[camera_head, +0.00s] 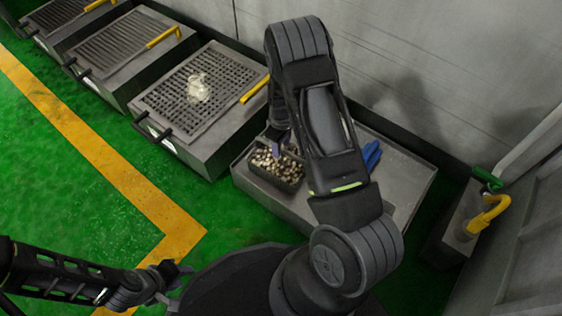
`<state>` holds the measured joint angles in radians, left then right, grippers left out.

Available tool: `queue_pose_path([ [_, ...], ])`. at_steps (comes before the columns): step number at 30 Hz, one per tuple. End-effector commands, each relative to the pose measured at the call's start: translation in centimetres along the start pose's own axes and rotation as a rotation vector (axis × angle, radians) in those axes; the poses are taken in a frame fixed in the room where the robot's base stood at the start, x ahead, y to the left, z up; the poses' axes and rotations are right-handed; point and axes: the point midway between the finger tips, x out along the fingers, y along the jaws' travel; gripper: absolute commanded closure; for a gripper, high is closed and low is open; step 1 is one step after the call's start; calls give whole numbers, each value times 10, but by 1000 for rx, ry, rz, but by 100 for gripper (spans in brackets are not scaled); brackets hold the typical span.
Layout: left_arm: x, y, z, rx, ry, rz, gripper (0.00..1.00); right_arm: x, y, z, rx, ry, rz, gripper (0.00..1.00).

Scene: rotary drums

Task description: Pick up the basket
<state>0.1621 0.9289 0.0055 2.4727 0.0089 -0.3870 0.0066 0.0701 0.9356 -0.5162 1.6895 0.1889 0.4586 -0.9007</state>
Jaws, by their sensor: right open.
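The dark basket (290,185), filled with small pale pieces, sits on the grey bench (412,180) in the middle of the head view. My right arm reaches over the bench. My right gripper (279,146) is open at the basket's far edge, pointing down. The arm hides part of it, and I cannot tell whether its fingers touch the basket. My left gripper (176,276) is low at the left, over the floor and well away from the basket. It is small and dark, and its opening does not show clearly.
A blue glove-like item (371,155) lies on the bench right of my arm. Several grey boxes with grated tops stand at the upper left; the nearest (205,95) has a yellow handle (254,89). A wall runs behind. Green floor (60,150) is clear at the left.

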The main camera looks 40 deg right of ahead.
Motion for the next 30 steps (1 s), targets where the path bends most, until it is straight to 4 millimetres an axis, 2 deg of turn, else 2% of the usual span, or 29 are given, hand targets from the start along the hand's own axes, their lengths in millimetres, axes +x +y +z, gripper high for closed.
queue_pose_path([
  [7,25,-8,-1,-1,9,0,64,37,-2,0,0,-2,0,59],
  [12,30,-9,-3,-2,15,0,64,51,-1,0,0,0,0,59],
  [30,29,-9,-3,-1,15,0,64,51,-1,0,0,0,0,59],
])
